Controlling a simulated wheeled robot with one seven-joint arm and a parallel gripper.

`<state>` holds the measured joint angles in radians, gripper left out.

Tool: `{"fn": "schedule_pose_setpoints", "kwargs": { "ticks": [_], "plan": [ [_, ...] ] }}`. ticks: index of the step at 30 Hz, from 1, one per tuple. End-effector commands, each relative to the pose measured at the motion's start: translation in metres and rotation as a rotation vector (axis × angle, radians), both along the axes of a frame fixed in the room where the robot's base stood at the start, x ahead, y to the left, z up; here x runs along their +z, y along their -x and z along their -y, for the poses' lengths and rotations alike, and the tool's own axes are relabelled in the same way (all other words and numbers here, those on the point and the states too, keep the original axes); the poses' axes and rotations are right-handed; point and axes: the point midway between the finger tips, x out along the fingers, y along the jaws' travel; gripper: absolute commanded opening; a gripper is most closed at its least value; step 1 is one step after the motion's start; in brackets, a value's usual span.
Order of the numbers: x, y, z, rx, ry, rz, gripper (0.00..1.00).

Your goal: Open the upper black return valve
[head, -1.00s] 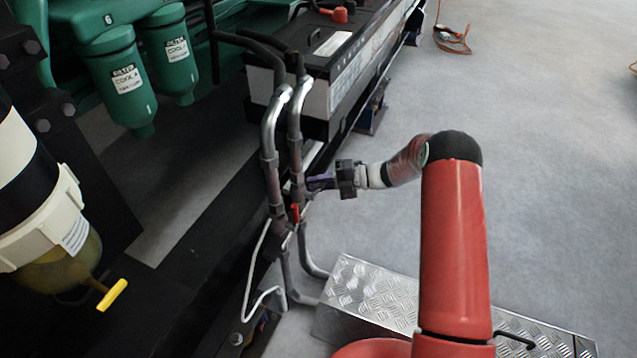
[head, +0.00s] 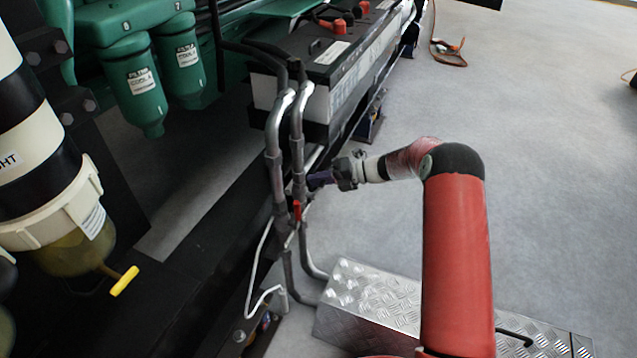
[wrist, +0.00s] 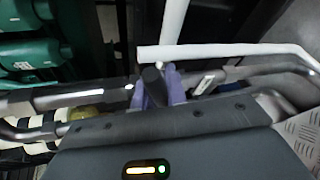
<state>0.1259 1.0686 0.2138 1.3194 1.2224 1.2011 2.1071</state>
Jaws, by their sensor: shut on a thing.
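My gripper (head: 318,181) is at the two grey vertical pipes, with its purple fingers against the right-hand one. In the wrist view the purple fingers (wrist: 158,88) are shut on the black valve handle (wrist: 153,84), which shows between them. The handle's valve body is mostly hidden by the fingers and palm. In the head view the black handle cannot be made out behind the gripper. A red valve handle (head: 297,210) sits lower on the pipes, just below my gripper.
A white bent tube (head: 258,275) runs beside the pipes. A checker-plate metal step (head: 370,300) stands on the floor below my arm. A battery box (head: 320,60) is behind the pipes, green filters (head: 133,85) at upper left. Open floor lies to the right.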

Motion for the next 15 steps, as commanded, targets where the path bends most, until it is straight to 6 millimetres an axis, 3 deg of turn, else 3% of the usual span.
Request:
{"fn": "schedule_pose_setpoints", "kwargs": {
  "ticks": [11,12,15],
  "plan": [
    [0.0019,0.0001,0.0005,0.003,0.013,0.033,0.0],
    [0.0019,0.0001,0.0004,0.003,0.013,0.032,0.18],
    [0.0019,0.0001,0.0004,0.003,0.013,0.032,0.31]
  ]
}}
